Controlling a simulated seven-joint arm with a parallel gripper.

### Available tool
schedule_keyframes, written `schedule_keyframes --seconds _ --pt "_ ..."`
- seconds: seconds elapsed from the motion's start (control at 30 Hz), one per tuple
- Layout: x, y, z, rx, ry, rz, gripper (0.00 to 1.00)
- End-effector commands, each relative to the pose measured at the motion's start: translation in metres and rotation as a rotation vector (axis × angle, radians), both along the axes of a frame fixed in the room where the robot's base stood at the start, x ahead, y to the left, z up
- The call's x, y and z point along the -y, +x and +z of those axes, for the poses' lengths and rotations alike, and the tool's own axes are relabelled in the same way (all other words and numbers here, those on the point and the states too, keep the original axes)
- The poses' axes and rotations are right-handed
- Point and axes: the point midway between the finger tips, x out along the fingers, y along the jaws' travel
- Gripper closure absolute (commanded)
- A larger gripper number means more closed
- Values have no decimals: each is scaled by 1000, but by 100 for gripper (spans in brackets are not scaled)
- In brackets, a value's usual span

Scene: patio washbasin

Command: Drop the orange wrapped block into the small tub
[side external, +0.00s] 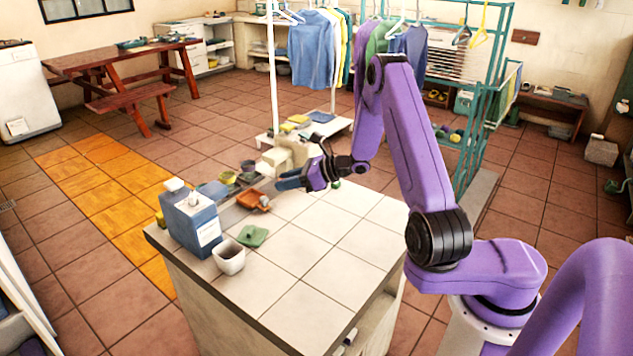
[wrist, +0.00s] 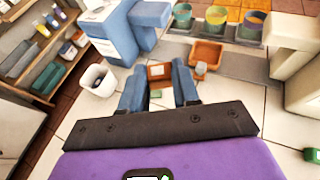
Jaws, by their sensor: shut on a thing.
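My gripper (side external: 285,181) is above the far part of the tiled counter, its blue fingers pointing left. In the wrist view my gripper (wrist: 159,80) is shut on the orange wrapped block (wrist: 159,72), which shows a pale patch between the fingertips. The fingers hide the block in the side view. A small white tub (side external: 228,257) with an open top stands upright at the counter's near left. In the wrist view the tub (wrist: 96,80) is left of the fingers, apart from them, and no block shows in it.
A blue and white container (side external: 193,222) stands behind the tub, and a green pad (side external: 252,236) lies beside it. An orange dish (side external: 252,200) and small bowls (side external: 228,178) are farther back. A cream tap (side external: 290,150) rises near my gripper. The counter's right side (side external: 320,260) is clear.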

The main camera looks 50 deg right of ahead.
Motion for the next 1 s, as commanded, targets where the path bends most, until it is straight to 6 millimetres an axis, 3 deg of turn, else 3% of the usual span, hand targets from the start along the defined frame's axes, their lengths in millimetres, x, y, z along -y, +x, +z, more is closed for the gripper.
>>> schedule_keyframes --seconds 0.2,0.5,0.7,1.0 --pt "-63 31 2 1 -1 362 98" --pt "-139 35 -10 -2 1 854 98" --pt "-163 29 -17 -1 1 1047 98" --pt "-170 26 -26 -3 2 1113 98"
